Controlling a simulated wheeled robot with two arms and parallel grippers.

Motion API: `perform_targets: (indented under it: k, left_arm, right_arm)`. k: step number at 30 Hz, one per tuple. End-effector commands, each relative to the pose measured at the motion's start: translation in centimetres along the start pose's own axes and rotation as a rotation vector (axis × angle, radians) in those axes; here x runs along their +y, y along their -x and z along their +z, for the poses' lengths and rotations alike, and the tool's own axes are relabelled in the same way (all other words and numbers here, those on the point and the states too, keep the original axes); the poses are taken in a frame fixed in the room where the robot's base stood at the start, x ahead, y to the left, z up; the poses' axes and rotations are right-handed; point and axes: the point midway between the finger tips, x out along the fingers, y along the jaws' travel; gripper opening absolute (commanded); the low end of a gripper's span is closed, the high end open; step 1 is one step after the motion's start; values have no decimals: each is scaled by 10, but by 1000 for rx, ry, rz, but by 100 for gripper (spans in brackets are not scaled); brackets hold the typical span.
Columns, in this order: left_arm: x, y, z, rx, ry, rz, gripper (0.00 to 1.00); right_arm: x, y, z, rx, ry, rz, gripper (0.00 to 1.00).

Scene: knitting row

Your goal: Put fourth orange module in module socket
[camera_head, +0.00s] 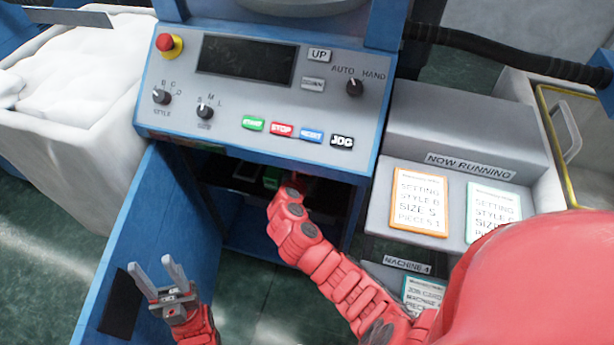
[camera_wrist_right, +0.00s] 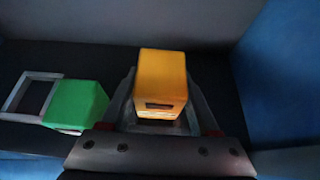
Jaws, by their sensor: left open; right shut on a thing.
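In the right wrist view, an orange module (camera_wrist_right: 161,82) stands between the fingers of my right gripper (camera_wrist_right: 160,105), which is shut on it. A grey frame, likely the module socket (camera_wrist_right: 34,95), lies to the left, and it looks empty. A green module (camera_wrist_right: 76,105) sits between that frame and my right gripper. In the head view my right arm reaches into the dark cabinet (camera_head: 345,215) under the control panel, and its gripper is hidden there. A green module also shows inside (camera_head: 271,178). My left gripper (camera_head: 159,271) is open and empty before the cabinet's open blue door.
The control panel (camera_head: 262,100) with knobs and buttons is above the opening. The open blue door (camera_head: 140,235) bounds the left side. Cards lie on the grey stand (camera_head: 458,185) at the right.

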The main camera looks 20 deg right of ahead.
Motion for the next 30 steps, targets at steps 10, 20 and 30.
perform_targets:
  k: [10,20,30]
  left_arm:
    - [0,7,1,0,0,0,50]
    - [0,6,1,0,0,0,50]
    - [0,6,1,0,0,0,50]
  right_arm:
    - [0,-19,-31,2,1,-2,0]
    - [1,-19,-32,1,1,1,67]
    - [1,-19,-32,0,0,1,92]
